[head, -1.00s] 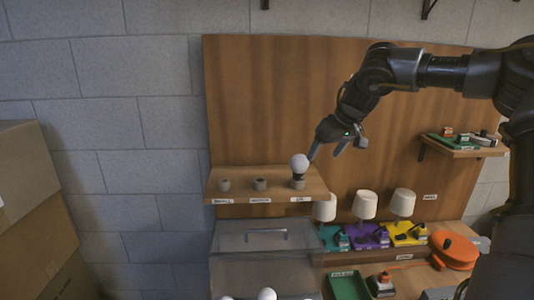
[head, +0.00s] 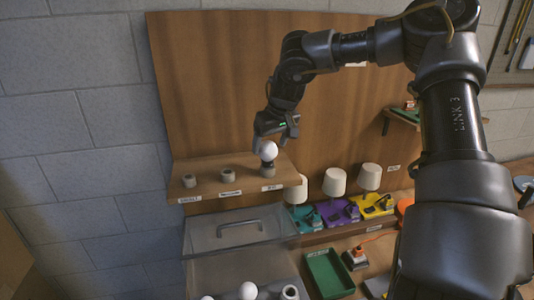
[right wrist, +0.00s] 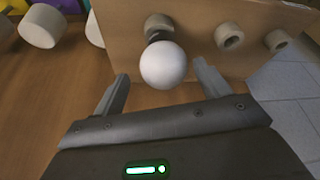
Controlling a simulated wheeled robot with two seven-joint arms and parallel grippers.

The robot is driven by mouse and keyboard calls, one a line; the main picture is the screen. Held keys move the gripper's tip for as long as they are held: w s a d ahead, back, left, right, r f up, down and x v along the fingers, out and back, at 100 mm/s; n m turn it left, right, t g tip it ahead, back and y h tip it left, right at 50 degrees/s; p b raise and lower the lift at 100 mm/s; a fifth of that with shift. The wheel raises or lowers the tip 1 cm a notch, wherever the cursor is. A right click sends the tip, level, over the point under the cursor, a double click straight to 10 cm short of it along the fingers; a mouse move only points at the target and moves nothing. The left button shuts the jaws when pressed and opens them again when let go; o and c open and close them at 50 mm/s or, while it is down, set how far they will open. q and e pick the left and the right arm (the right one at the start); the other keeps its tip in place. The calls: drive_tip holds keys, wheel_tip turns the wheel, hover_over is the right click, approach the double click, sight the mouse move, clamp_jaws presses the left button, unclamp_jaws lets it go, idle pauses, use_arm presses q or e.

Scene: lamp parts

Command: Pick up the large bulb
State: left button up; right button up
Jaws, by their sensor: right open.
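The large bulb (head: 268,152) is a white globe standing upright in the rightmost round holder (head: 268,170) on the wooden shelf. In the right wrist view the bulb (right wrist: 163,65) shows between the two fingers, with its dark neck and its holder (right wrist: 158,22) beyond it. My right gripper (head: 274,138) is at the bulb, just above and behind it in the head view. In the right wrist view the gripper (right wrist: 163,85) is open, with its fingers apart on either side and clear gaps to the bulb. My left gripper is not in view.
Two empty holders (head: 227,173) (head: 189,181) stand left on the shelf (head: 210,187). Below is a clear-lidded bin (head: 215,236) with white bulbs in front. Several lamps with white shades (head: 335,182) and a green tray (head: 328,275) are at the right.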

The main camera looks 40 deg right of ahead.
drive_tip(key=shift+s+a+r, duration=0.1)
drive_tip(key=shift+s+r, duration=0.1)
drive_tip(key=shift+s, duration=0.1)
drive_tip(key=shift+w+a+f+p, duration=0.25)
drive_tip(key=shift+f+p, duration=0.2)
drive_tip(key=shift+p, duration=0.8)
drive_tip(key=x, duration=0.2)
drive_tip(key=p+x, duration=0.1)
drive_tip(key=x, duration=0.1)
drive_tip(key=shift+w+d+r, duration=0.1)
drive_tip(key=shift+w, duration=0.2)
drive_tip(key=shift+s, duration=0.25)
drive_tip(key=shift+c, duration=0.6)
drive_tip(key=shift+w, duration=0.15)
drive_tip(key=c, duration=0.7)
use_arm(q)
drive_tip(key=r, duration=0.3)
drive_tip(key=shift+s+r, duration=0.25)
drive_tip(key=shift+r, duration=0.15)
use_arm(e)
drive_tip(key=shift+c, duration=0.5)
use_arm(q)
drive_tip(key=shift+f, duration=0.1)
